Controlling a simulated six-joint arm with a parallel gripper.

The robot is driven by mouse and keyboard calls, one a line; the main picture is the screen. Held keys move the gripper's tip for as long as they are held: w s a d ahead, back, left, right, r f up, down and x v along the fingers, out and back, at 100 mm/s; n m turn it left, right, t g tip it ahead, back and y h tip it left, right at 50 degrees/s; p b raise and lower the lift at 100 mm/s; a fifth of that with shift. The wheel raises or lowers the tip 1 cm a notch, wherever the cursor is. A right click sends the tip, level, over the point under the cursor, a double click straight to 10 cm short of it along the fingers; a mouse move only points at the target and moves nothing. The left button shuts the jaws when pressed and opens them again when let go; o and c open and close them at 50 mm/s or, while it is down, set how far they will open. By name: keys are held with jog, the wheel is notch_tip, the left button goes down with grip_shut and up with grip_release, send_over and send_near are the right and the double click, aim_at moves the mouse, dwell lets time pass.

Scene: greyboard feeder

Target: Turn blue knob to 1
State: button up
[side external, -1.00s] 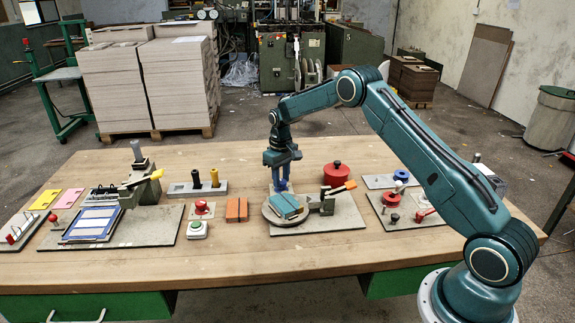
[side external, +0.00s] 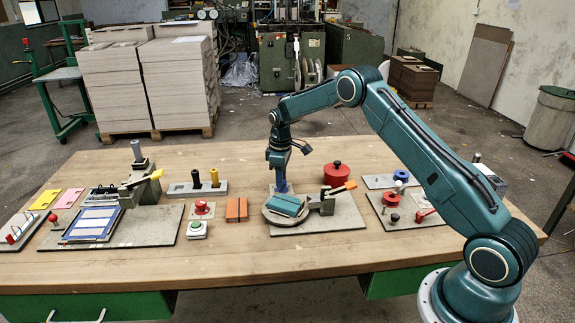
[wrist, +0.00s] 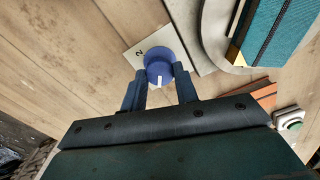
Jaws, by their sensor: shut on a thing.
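The blue knob (wrist: 158,58) stands on a light plate (wrist: 204,63) with a printed 2 near the knob's left side. A white mark on the knob faces the lower edge of the wrist view. My gripper (wrist: 161,74) has one finger on each side of the knob and is shut on it. In the side view my gripper (side external: 279,174) points down behind the round turntable, and the blue knob (side external: 281,188) shows just below it. A printed 1 cannot be made out.
The round turntable (side external: 269,217) with a teal block (side external: 287,205) stands close in front of the knob. Orange blocks (side external: 237,210) lie to the left.

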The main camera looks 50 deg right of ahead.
jog(key=shift+r, duration=0.1)
jog(key=o, duration=1)
jog(key=shift+c, duration=0.2)
notch_tip(320, 180, up, 14)
dwell(0.4)
